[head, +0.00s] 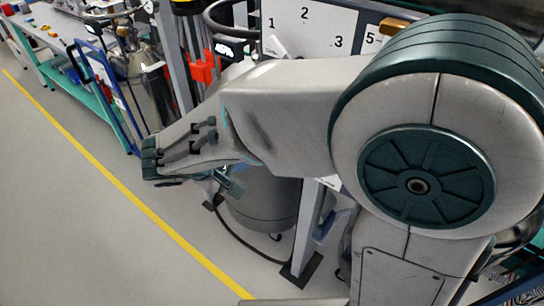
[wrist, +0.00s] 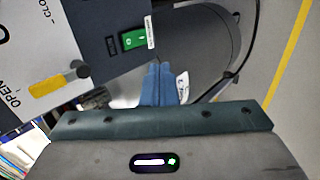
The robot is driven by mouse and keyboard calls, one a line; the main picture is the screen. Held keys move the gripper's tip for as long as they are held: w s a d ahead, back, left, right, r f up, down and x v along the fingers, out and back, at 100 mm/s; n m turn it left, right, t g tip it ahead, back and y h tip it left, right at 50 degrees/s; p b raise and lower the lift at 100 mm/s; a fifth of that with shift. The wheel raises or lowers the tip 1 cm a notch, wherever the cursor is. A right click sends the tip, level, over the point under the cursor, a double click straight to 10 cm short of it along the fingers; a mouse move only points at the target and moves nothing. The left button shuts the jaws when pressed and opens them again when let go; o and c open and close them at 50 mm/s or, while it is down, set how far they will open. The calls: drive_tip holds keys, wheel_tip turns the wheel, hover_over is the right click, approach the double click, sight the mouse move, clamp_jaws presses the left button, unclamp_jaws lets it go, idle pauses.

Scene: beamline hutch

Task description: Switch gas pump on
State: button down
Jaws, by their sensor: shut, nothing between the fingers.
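A green rocker switch (wrist: 133,40) sits on a dark grey box face (wrist: 98,18) in the wrist view. A small label beside it is too small to read, so I cannot confirm that it belongs to the gas pump. My gripper (wrist: 159,68) is shut and empty. Its blue fingers point up the picture, with their tips just below and right of the switch; contact is not visible. In the head view my own arm crosses the middle and hides the switch.
A panel with a yellow handle (wrist: 47,87) and OPEN lettering is at the left in the wrist view. A grey cylinder (head: 262,207) stands below my arm, with a dark cable (head: 236,238) near it. The floor (head: 70,200) left of the yellow line is clear.

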drive_tip(key=w+d+r+p+x, duration=0.1)
drive_tip(key=x, duration=1.2)
drive_tip(key=shift+w+r, duration=0.2)
drive_tip(key=shift+r, duration=0.05)
drive_tip(key=shift+d+f, duration=0.1)
